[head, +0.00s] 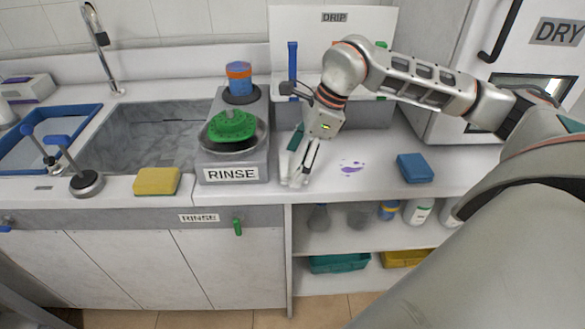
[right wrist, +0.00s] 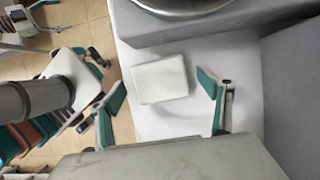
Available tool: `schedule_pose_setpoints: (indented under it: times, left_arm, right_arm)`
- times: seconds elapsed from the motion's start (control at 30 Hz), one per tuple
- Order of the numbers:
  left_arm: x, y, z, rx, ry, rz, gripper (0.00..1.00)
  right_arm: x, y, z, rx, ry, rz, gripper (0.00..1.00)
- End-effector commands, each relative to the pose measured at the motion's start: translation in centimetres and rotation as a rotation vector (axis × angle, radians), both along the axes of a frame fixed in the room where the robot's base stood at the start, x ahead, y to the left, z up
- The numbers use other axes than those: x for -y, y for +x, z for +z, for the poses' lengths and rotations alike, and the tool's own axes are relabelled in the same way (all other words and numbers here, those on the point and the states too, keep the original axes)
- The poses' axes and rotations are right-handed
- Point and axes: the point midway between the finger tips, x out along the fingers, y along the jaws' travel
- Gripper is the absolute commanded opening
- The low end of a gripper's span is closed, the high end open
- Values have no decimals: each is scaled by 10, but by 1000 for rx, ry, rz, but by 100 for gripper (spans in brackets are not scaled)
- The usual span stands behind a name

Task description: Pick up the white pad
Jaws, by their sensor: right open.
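The white pad (right wrist: 160,79) lies flat on the white counter in the right wrist view, a pale rectangular block. My right gripper (right wrist: 162,92) is open, with one teal-lined finger on each side of the pad and a gap to each. In the head view my right gripper (head: 298,182) points down at the counter just right of the rinse stand. The pad is hard to make out there against the white counter and fingers.
The rinse stand (head: 232,173) with a green disc (head: 231,125) in a bowl is close left of the right gripper. A yellow sponge (head: 157,181) and a blue sponge (head: 414,168) lie on the counter. A purple stain (head: 351,167) marks the clear counter between gripper and blue sponge.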

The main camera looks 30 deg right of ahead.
Motion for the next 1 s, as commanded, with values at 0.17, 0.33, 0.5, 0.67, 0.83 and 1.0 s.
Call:
schedule_pose_setpoints:
  times: [0.17, 0.33, 0.5, 0.67, 0.83, 1.0]
  left_arm:
    - [0, 2, 1, 4, 0, 0, 73]
    - [0, 2, 1, 4, 0, 0, 73]
    - [0, 2, 1, 4, 0, 0, 73]
    - [0, 2, 1, 4, 0, 0, 73]
    - [0, 2, 2, 4, 0, 0, 73]
    - [0, 3, 5, 6, 0, 0, 73]
  right_arm:
    - [0, 0, -1, 1, 0, 0, 78]
    - [0, 0, 0, 1, 0, 0, 47]
    - [0, 0, 0, 0, 0, 0, 47]
    - [0, 0, 0, 1, 1, 0, 47]
    - [0, 1, 8, 3, 1, 0, 47]
    - [0, 1, 30, 6, 1, 1, 47]
